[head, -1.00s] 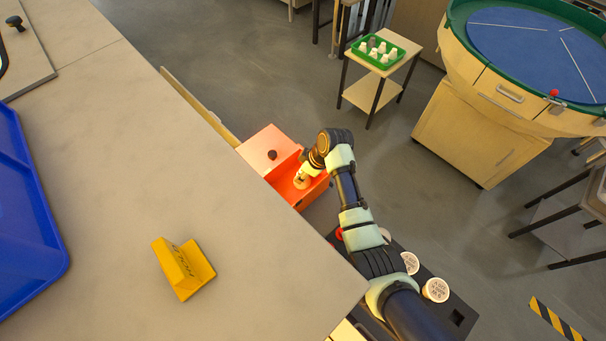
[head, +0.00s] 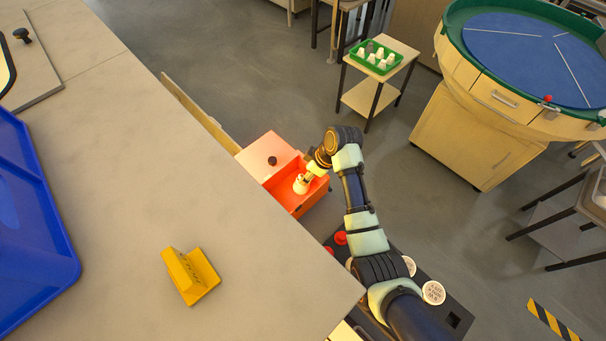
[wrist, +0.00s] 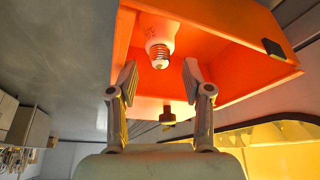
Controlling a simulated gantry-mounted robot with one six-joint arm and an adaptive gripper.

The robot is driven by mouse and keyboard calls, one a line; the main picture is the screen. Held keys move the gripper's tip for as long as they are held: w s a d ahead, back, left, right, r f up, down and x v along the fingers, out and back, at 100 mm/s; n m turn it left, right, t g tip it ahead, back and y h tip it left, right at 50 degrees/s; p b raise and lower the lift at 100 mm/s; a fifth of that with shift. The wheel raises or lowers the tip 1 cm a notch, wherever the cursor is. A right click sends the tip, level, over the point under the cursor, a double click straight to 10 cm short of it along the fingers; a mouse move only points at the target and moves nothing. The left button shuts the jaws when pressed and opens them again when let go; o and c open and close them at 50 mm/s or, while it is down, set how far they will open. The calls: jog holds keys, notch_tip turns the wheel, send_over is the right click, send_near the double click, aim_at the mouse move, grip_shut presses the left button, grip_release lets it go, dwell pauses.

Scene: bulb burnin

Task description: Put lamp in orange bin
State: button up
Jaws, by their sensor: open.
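The lamp (wrist: 158,40) is a white bulb with a metal screw base. In the wrist view it is inside the orange bin (wrist: 215,45), its screw base pointing toward my gripper (wrist: 160,85). The two fingers are apart, with a gap between them and the lamp. In the head view the lamp (head: 301,185) shows as a pale shape in the open part of the orange bin (head: 297,204), and my gripper (head: 309,174) is just above it. Whether the lamp rests on the bin floor is hard to tell.
A grey worktop (head: 120,180) with a yellow holder (head: 190,275) and a blue tray (head: 60,250) lies left of the bin. A small side table with a green tray (head: 376,57) of white bulbs stands at the back. A dark knob (head: 272,161) is on the bin's lid.

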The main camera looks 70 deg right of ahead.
jog(key=p+v, duration=0.1)
jog(key=v, duration=0.6)
jog(key=shift+p, duration=0.3)
